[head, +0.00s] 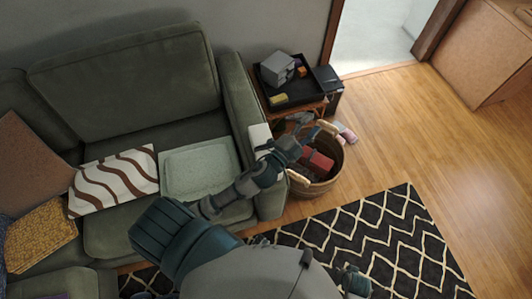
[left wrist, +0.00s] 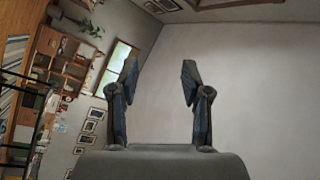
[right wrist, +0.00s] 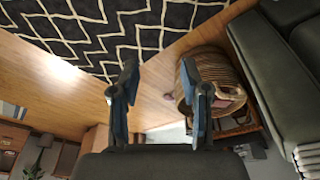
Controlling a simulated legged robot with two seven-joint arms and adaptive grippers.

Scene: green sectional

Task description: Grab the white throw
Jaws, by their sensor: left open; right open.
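A white cloth (head: 259,135), which looks like the white throw, lies over the sofa's right armrest; my left arm partly covers it in the head view. A white ribbed edge of it (right wrist: 308,158) seems to show at the lower right of the right wrist view. A pale grey-green folded piece (head: 200,168) lies flat on the seat. My left gripper (head: 306,130) is open and empty, just right of the armrest in the picture; its fingers (left wrist: 157,95) frame bare wall. My right gripper (right wrist: 161,95) is open and empty, with rug and floor beyond it.
A woven basket (head: 328,183) with red and pale items stands right of the green sofa (head: 235,85). Behind it is a side table with a black tray (head: 307,92). A patterned rug (head: 375,240) lies in front; wood floor is clear at right.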

